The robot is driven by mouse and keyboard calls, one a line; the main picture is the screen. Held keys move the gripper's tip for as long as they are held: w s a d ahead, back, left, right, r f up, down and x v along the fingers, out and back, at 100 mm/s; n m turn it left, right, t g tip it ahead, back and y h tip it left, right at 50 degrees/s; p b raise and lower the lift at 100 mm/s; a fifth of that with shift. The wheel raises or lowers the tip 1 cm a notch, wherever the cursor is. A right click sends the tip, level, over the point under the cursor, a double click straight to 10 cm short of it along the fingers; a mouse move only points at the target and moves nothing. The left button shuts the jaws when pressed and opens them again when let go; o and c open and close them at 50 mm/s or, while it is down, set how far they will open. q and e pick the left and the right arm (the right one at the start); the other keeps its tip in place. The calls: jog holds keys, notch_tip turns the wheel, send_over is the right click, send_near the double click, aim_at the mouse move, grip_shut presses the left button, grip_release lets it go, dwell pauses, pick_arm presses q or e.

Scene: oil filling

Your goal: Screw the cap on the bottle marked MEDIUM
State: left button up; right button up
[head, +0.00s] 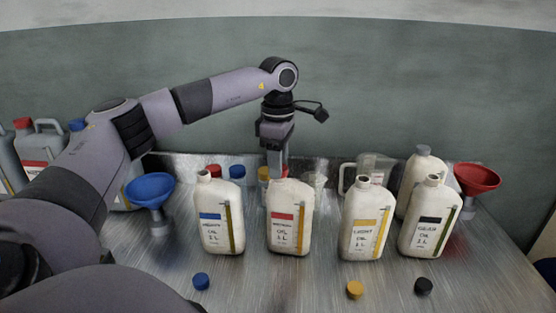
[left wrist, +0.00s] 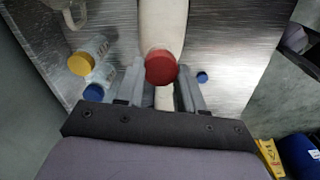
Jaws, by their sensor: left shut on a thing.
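A row of white bottles stands on the metal table. They carry a blue label (head: 210,216), a red label (head: 282,216), a yellow label (head: 366,223) and a black label (head: 430,220). The lettering is too small to read surely, so I cannot tell which is MEDIUM. My left gripper (head: 277,175) points down behind the top of the red-label bottle. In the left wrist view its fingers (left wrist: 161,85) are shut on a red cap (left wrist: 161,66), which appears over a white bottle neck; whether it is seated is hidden. My right gripper is out of view.
Loose blue (head: 201,281), yellow (head: 355,289) and black (head: 424,286) caps lie in front of the bottles. A blue funnel (head: 150,189) stands left, a red funnel (head: 476,179) right. Several capped containers stand behind. The table front is mostly clear.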

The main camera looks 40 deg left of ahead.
pick_arm(q)
jog(key=shift+f, duration=0.25)
dwell(0.4)
jog(key=o, duration=1.1)
notch_tip(320, 180, up, 7)
jog(key=shift+r, duration=0.1)
